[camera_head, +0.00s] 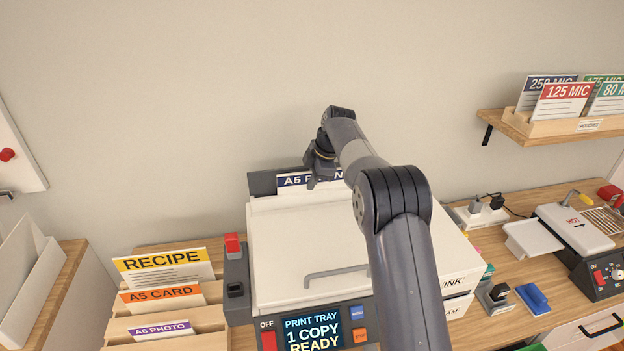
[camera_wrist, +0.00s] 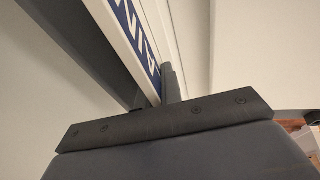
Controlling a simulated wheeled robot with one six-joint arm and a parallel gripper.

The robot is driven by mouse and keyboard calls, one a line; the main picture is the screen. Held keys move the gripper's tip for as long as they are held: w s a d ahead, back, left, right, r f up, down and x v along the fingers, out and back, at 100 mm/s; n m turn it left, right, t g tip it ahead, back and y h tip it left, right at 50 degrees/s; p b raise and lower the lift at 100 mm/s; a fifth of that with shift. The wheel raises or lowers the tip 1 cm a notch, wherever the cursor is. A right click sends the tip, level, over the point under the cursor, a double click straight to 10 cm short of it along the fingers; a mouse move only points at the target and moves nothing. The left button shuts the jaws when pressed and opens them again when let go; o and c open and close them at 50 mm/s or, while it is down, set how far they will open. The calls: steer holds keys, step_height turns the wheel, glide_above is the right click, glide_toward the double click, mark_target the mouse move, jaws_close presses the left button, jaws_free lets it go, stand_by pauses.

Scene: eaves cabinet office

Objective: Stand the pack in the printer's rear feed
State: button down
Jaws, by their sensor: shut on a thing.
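The pack (camera_head: 292,180) is a white card with a dark blue band; "A5 P" and a final "N" can be read, and my arm covers the letters between. It stands upright at the back of the white printer (camera_head: 290,235), in front of the dark grey rear feed (camera_head: 261,185). My gripper (camera_head: 314,180) is shut on the pack from above. In the wrist view the pack (camera_wrist: 128,25) runs up from my gripper (camera_wrist: 168,88), beside a dark grey panel. Whether the pack's bottom edge rests in the feed is hidden.
A wooden rack (camera_head: 215,318) of labelled packs (RECIPE, A5 CARD, A6 PHOTO) stands left of the printer. A laminator marked HOT (camera_head: 578,232) stands on the right of the desk. A wall shelf (camera_head: 540,133) with pouches hangs upper right. The wall behind is bare.

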steer(key=shift+s+f, duration=0.2)
steer(key=shift+f, duration=0.3)
steer(key=c, duration=2)
jaws_free()
steer(key=o, duration=0.8)
steer(key=shift+r, duration=0.35)
steer(key=shift+w+r, duration=0.1)
steer(key=shift+r, duration=0.05)
steer(key=shift+d+r+p, duration=0.1)
steer(key=shift+r+p, duration=0.25)
steer(key=shift+r, duration=0.1)
steer(key=shift+p+v, duration=1.4)
steer(key=shift+v, duration=1)
steer(key=shift+d, duration=0.1)
